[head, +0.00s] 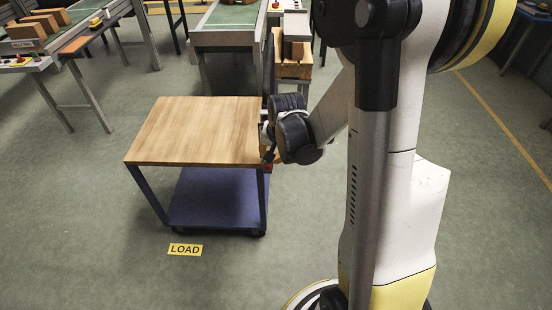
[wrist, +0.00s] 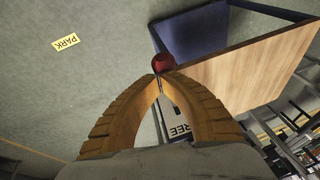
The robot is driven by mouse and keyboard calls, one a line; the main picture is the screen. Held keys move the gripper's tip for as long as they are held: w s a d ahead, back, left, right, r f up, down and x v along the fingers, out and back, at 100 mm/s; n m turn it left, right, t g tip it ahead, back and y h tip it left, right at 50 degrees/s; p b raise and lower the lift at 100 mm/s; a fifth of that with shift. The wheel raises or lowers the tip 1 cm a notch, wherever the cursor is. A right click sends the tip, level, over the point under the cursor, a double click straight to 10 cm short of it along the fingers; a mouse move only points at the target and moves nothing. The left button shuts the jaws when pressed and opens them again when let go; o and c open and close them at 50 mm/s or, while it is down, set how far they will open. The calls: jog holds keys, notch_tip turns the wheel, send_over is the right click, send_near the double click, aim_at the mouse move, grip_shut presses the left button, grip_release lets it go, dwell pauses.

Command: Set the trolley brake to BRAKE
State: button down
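The trolley has a wooden top (head: 200,125) and a blue lower shelf (head: 215,198). The top (wrist: 240,65) and blue shelf (wrist: 190,32) also show in the wrist view. My gripper (head: 268,152) is at the trolley's right side. In the wrist view my gripper's orange fingers (wrist: 160,77) come together just below a red knob (wrist: 163,63). A thin stalk, seemingly the brake lever, runs from the knob between the fingers. A label (wrist: 180,133), partly hidden, reads "REE" between the fingers. The BRAKE marking is not visible.
A yellow LOAD sign (head: 185,249) lies on the floor in front of the trolley. Conveyors (head: 225,25) and a bench stand behind. The floor left of the trolley is clear.

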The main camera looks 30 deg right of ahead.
jog(key=f+b, duration=0.2)
jog(key=f, duration=0.1)
jog(key=s+f+b, duration=0.1)
jog(key=shift+a+f, duration=0.35)
jog(key=shift+f+b, duration=1.65)
jog(key=shift+f, duration=0.2)
